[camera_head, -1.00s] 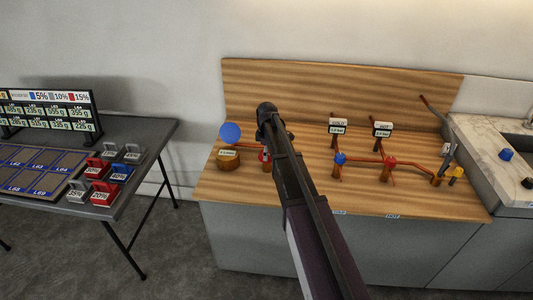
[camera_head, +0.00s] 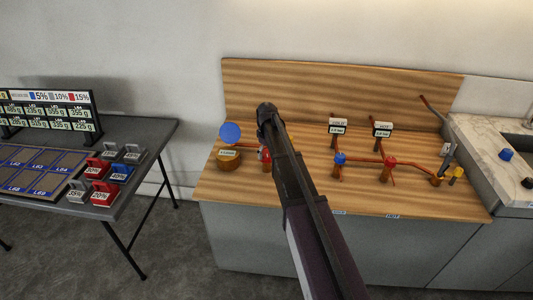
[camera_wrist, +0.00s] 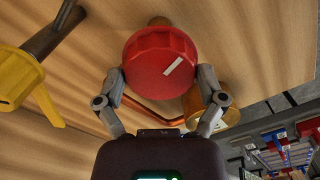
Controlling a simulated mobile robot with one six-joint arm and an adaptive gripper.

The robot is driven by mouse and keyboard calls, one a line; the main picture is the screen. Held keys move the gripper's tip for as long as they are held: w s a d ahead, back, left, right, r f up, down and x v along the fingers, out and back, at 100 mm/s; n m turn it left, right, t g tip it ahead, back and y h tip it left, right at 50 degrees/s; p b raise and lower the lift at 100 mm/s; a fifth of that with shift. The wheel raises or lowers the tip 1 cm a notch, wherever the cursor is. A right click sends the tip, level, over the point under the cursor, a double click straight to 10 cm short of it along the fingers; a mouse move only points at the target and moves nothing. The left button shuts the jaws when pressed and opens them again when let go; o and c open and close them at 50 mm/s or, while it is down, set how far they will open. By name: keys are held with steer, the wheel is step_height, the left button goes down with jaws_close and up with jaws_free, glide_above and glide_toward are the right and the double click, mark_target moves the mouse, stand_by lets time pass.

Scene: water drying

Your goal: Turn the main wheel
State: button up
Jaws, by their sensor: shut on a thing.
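A red round wheel (camera_wrist: 162,62) with a white line mark fills the upper middle of the wrist view. The mark is tilted, running from lower left to upper right. The two fingers of my gripper (camera_wrist: 162,76) lie on either side of the wheel, shut on its rim. In the head view my dark arm reaches over the wooden counter, and my gripper is hidden there. A red part (camera_head: 265,154) shows just left of my arm, partly covered by it.
A yellow handle (camera_wrist: 14,78) is at the left of the wrist view. The wooden counter (camera_head: 300,198) carries a blue disc (camera_head: 230,132), copper pipes, a blue valve (camera_head: 340,158) and another red valve (camera_head: 390,161). A dark table (camera_head: 150,137) with coloured blocks stands to the left.

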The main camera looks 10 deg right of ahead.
steer(key=shift+m, duration=0.5)
steer(key=o, duration=0.8)
steer(key=shift+n, duration=0.3)
